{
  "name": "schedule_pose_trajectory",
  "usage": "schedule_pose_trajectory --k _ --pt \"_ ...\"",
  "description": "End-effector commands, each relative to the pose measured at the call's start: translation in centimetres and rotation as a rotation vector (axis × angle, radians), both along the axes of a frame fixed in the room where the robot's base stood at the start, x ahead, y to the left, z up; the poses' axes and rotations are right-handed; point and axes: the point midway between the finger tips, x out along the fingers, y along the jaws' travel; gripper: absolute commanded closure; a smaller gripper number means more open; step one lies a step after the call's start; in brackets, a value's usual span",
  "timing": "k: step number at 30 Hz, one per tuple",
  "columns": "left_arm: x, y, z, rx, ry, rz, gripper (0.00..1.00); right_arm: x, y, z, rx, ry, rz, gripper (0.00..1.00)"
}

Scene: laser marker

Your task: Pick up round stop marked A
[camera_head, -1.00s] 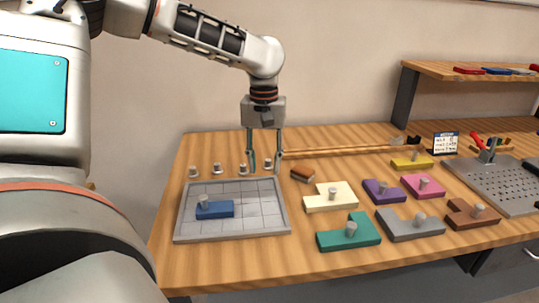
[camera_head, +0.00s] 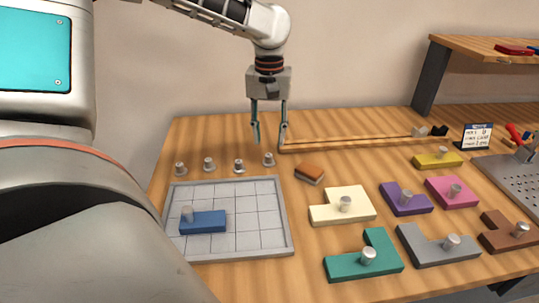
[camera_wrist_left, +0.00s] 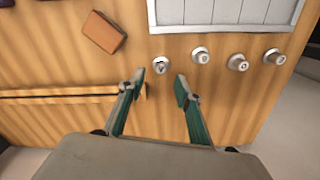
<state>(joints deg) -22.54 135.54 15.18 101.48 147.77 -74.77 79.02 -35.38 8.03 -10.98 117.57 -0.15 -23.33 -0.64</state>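Several small silver round stops stand in a row behind the grey grid tray (camera_head: 284,220). Their top marks are too small to read, so I cannot tell which is A. My left gripper (camera_head: 270,140) is open and empty, pointing down behind the rightmost stop (camera_head: 268,159) of the row. In the left wrist view this stop (camera_wrist_left: 160,63) lies just beyond the gap between the two green-padded fingertips (camera_wrist_left: 160,84), apart from them. The other stops (camera_wrist_left: 238,62) are to its right there. My right gripper is not in view.
A blue block with a knob (camera_head: 205,222) lies in the tray. A brown-orange block (camera_head: 310,173) is right of the stops. Several coloured knobbed blocks, including a cream one (camera_head: 330,212), cover the right. A thin raised strip (camera_head: 350,143) runs along the back.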

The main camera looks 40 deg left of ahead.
Motion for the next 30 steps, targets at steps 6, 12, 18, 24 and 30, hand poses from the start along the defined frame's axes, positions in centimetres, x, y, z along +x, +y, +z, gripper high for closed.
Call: schedule_pose_trajectory --k 6,12,18,24,30 --pt "-0.2 0.0 -2.8 -0.003 0.005 0.001 0.66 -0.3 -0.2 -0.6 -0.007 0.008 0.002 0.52" --pt "-0.3 0.0 -5.4 -0.002 0.005 -0.001 0.66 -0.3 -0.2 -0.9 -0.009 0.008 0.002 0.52" --pt "-0.2 0.0 -6.0 -0.001 0.000 0.000 0.66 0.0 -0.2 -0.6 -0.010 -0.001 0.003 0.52" --pt "-0.2 0.0 -5.9 -0.001 -0.001 0.000 0.81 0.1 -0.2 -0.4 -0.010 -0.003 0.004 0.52" --pt "-0.2 0.1 -5.9 0.000 0.000 0.000 1.00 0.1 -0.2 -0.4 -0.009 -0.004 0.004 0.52"
